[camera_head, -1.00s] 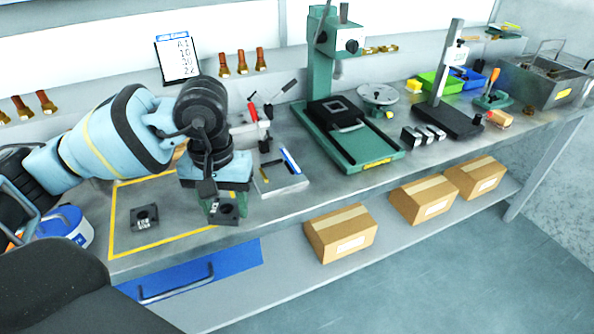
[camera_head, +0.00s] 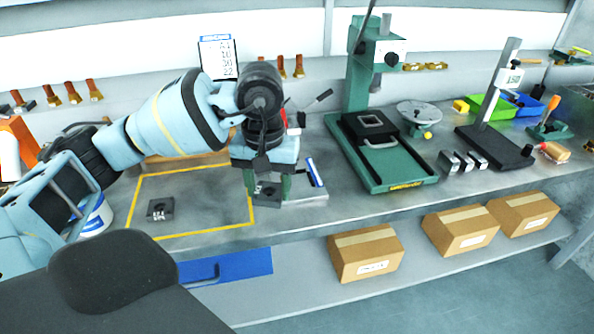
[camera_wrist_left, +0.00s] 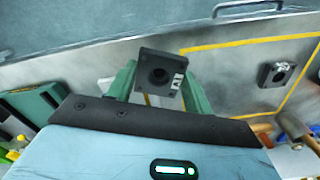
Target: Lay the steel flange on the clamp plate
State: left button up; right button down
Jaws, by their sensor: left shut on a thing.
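A dark square steel flange (camera_head: 268,193) with a round bore is in my left gripper (camera_head: 266,188), whose green fingers are shut on it. In the left wrist view the flange (camera_wrist_left: 155,86) with a white mark sits between the fingertips (camera_wrist_left: 158,78). It is held over the bench front, just right of the yellow outline. The black plate (camera_head: 361,134) with a pale square outline, on the green press base to the right, looks like the clamp plate; the gripper is apart from it. My right gripper is not in view.
A second dark square flange (camera_head: 160,209) lies inside the yellow outline. A grey block (camera_head: 312,194) with a blue-and-white item is beside my gripper. The green press column (camera_head: 359,85) stands behind its base. Metal blocks (camera_head: 463,163) and a black-based stand (camera_head: 496,150) are farther right.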

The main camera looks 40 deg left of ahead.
pick_arm(q)
jog(key=w, duration=0.4)
jog(key=w+a, duration=0.1)
jog(key=w, duration=0.3)
jog(key=w+a+f, duration=0.1)
jog(key=w, duration=0.2)
jog(key=shift+w, duration=0.4)
jog(key=shift+a, duration=0.1)
jog(key=shift+w, duration=0.15)
jog(key=shift+w+f+p, duration=0.1)
jog(key=shift+f+p, duration=0.2)
jog(key=shift+f, duration=1.5)
jog(key=shift+f, duration=0.4)
jog(key=o, duration=1.3)
